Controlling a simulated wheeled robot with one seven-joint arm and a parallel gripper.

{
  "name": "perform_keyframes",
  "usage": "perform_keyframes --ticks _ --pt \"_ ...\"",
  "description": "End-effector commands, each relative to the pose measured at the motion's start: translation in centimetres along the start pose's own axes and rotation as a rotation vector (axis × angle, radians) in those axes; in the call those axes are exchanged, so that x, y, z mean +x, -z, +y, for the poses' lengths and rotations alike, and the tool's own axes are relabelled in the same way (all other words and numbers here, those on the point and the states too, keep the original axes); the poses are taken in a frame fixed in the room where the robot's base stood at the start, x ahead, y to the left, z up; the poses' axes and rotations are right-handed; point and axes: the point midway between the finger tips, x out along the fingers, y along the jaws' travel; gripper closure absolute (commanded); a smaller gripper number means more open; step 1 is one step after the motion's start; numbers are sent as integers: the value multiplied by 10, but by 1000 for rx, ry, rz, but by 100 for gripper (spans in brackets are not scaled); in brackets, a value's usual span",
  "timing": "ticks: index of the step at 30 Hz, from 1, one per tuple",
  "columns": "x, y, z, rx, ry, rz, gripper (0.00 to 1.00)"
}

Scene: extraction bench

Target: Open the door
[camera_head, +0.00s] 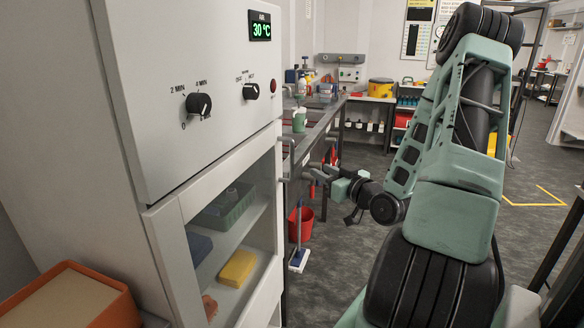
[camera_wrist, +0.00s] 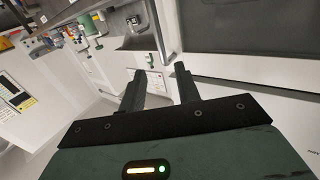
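The door (camera_head: 222,230) is the lower front of a white cabinet, with a glass pane in a white frame, and it looks closed. A grey bar handle (camera_head: 288,160) stands upright at its far edge. My gripper (camera_head: 312,176) is level with the lower part of the handle, just to its right. In the wrist view the two dark fingers of my gripper (camera_wrist: 160,72) are apart with nothing gripped. The handle (camera_wrist: 157,30) runs down toward the gap between the fingertips. The door's pane and frame (camera_wrist: 245,68) lie to the right. I cannot tell whether the fingers touch the handle.
The cabinet's upper panel (camera_head: 190,70) has knobs and a 30 °C display. A yellow block (camera_head: 237,268) and a green tray lie behind the glass. An orange box (camera_head: 70,300) stands at lower left. A workbench (camera_head: 318,125) and a red bucket (camera_head: 301,224) are beyond the handle.

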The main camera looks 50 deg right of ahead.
Motion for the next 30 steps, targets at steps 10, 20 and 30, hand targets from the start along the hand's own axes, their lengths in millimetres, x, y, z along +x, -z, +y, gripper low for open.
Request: perform_keyframes --ticks 10,20,30 --pt "75 2 -1 2 2 2 67" --pt "131 2 0 1 0 1 67" --pt "145 0 0 0 -1 0 67"
